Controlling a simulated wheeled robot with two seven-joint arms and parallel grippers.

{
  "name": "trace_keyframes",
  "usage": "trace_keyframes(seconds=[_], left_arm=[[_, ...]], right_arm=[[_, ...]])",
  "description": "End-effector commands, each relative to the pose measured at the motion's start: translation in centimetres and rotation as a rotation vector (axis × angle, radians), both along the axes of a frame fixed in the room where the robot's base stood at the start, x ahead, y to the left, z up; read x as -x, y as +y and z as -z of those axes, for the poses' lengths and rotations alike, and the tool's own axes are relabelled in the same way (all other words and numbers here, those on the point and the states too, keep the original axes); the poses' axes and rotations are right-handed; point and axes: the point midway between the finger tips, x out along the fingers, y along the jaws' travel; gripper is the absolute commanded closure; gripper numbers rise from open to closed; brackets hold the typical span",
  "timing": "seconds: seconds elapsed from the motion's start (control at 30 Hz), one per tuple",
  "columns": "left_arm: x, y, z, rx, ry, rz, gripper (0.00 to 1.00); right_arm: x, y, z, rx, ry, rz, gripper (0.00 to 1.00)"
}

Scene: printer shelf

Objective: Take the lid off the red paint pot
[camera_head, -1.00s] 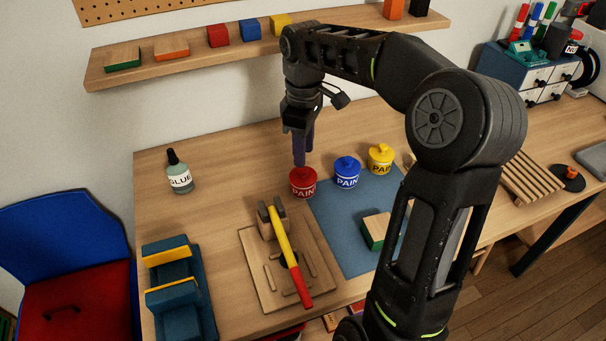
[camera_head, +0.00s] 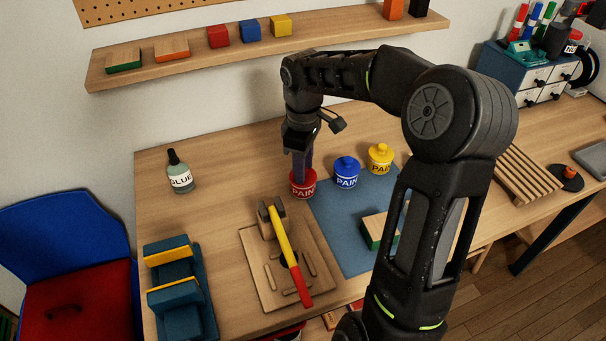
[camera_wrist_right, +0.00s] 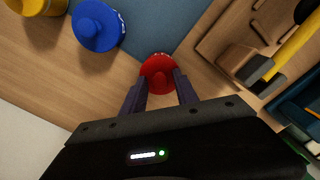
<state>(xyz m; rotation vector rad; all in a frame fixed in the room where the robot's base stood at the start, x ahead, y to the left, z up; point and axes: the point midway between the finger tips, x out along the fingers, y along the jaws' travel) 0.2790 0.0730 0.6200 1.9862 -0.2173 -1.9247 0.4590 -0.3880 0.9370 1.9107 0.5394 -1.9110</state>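The red paint pot (camera_head: 303,189) stands upright on the table at the left corner of the blue mat, with its red lid (camera_wrist_right: 158,72) on it. My right gripper (camera_head: 301,176) points straight down over the pot, its fingertips at lid height. In the right wrist view the two dark fingers (camera_wrist_right: 160,80) are apart, one on each side of the lid. The lid's knob is hidden by the fingers in the head view. I cannot tell whether the fingers touch the lid. My left gripper is not in view.
A blue paint pot (camera_head: 346,174) and a yellow paint pot (camera_head: 380,159) stand to the right on the blue mat (camera_head: 345,235). A hammer (camera_head: 289,262) lies on a wooden board (camera_head: 258,278) in front. A glue bottle (camera_head: 180,175) stands at the left. The wall shelf (camera_head: 190,65) is behind my arm.

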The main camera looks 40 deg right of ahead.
Motion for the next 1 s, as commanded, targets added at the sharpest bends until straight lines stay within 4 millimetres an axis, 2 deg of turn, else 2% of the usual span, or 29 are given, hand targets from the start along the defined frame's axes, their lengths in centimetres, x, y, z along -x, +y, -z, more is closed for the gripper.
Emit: trace_keyframes(seconds=[0.1,0.53,1.0], left_arm=[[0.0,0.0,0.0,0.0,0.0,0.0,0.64],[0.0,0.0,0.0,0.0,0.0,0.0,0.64],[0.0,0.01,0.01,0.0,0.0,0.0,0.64]], right_arm=[[-0.01,-0.01,-0.02,0.0,0.0,0.0,0.65],[0.0,0.0,-0.03,0.0,0.0,0.0,1.0],[-0.03,-0.01,-0.15,0.0,-0.001,0.0,1.0]])
